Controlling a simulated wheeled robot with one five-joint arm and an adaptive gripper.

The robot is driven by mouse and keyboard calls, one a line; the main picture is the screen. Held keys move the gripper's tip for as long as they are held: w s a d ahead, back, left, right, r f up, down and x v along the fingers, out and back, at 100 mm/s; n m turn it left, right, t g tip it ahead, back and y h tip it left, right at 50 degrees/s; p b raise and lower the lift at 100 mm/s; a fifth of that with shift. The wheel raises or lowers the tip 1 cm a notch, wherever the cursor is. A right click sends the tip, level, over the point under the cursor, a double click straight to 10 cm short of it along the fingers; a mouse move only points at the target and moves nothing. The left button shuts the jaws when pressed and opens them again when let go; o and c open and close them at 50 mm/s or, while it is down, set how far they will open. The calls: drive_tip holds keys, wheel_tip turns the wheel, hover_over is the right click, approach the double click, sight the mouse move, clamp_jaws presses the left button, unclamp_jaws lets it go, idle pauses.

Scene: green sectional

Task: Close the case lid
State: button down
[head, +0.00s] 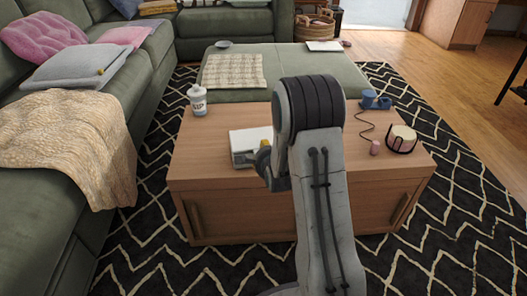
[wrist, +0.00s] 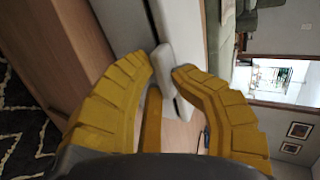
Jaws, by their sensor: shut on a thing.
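The white case (head: 243,140) lies on the wooden coffee table, left of my arm in the head view. Its right side is partly hidden behind my gripper (head: 264,153) and arm. In the wrist view the case (wrist: 188,28) fills the upper middle, with a narrow dark line between two white parts. My gripper (wrist: 164,72) has yellow fingers on both sides of a small pale tab (wrist: 165,62) at the case's edge, and is shut on it. I cannot tell how far the lid stands open.
On the wooden table (head: 205,165) stand a white bottle (head: 198,100) at left, and a blue object (head: 375,100), a small pink object (head: 375,147) and a round holder (head: 402,139) at right. A green ottoman (head: 340,75) adjoins behind. A green sofa (head: 150,85) borders the left.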

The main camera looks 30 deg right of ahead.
drive_tip(key=shift+s+f, duration=0.1)
drive_tip(key=shift+f, duration=0.7)
drive_tip(key=c, duration=1.1)
unclamp_jaws()
drive_tip(key=shift+r, duration=0.15)
drive_tip(key=shift+s+a+r, duration=0.1)
drive_tip(key=shift+s+r, duration=0.05)
drive_tip(key=shift+s, duration=0.05)
drive_tip(key=shift+v, duration=3.4)
